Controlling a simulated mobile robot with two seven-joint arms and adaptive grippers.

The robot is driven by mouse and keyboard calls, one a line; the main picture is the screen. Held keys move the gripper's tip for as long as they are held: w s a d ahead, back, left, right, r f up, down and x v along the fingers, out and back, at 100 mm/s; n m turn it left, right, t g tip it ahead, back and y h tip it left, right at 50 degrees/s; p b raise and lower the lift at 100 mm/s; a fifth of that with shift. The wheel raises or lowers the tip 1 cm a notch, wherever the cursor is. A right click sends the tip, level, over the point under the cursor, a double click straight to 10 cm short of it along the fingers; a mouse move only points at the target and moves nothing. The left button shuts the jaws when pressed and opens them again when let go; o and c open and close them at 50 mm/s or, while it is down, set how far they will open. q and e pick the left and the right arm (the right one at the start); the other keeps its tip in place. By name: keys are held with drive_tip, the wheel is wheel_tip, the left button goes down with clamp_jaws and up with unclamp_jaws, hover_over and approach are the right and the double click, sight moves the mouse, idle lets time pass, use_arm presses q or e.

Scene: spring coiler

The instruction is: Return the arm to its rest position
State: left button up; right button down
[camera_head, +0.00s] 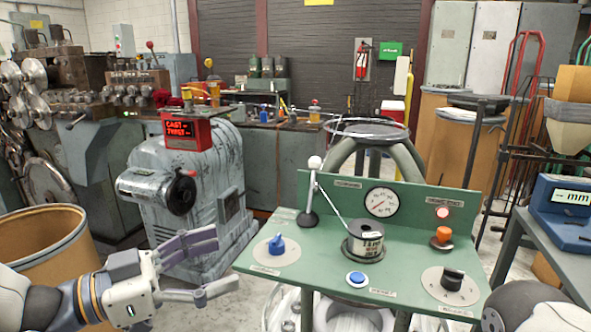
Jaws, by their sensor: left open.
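My left arm comes in from the lower left, and its gripper (226,262) is open and empty. Its fingers point right, just left of the green control panel (322,283), and appear apart from it. A rounded dark part of mine shows at the lower right. My right gripper is not in view.
A grey machine (192,205) with a red lit display (187,131) stands behind my left gripper. A brown drum (45,246) is at the left. A blue device with an "mm" readout (563,212) sits on a table at the right. Some floor shows between gripper and panel.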

use_arm(q)
drive_tip(key=s+f+n+g+y, duration=0.1)
drive_tip(key=s+f+n+y, duration=0.25)
drive_tip(key=f, duration=0.45)
drive_tip(key=s+f+n+g+y+p, duration=0.1)
drive_tip(key=s+f+n+y, duration=0.2)
drive_tip(key=f, duration=0.5)
drive_tip(key=s+f+n+g+y, duration=0.1)
drive_tip(key=s+f+n+y, duration=0.15)
drive_tip(key=s+f, duration=0.4)
drive_tip(key=s+a+f+n+g+y, duration=0.2)
drive_tip(key=s+a+f+g+y, duration=0.1)
drive_tip(key=s, duration=1)
drive_tip(key=s+a+f+n+g+y+p, duration=0.1)
drive_tip(key=s+a+f+g+y, duration=0.3)
drive_tip(key=s, duration=0.9)
drive_tip(key=a+f+g, duration=0.1)
drive_tip(key=a+f, duration=0.2)
drive_tip(key=shift+s+a+n+g, duration=0.2)
drive_tip(key=shift+a+n+g, duration=0.1)
drive_tip(key=shift+a+n, duration=0.1)
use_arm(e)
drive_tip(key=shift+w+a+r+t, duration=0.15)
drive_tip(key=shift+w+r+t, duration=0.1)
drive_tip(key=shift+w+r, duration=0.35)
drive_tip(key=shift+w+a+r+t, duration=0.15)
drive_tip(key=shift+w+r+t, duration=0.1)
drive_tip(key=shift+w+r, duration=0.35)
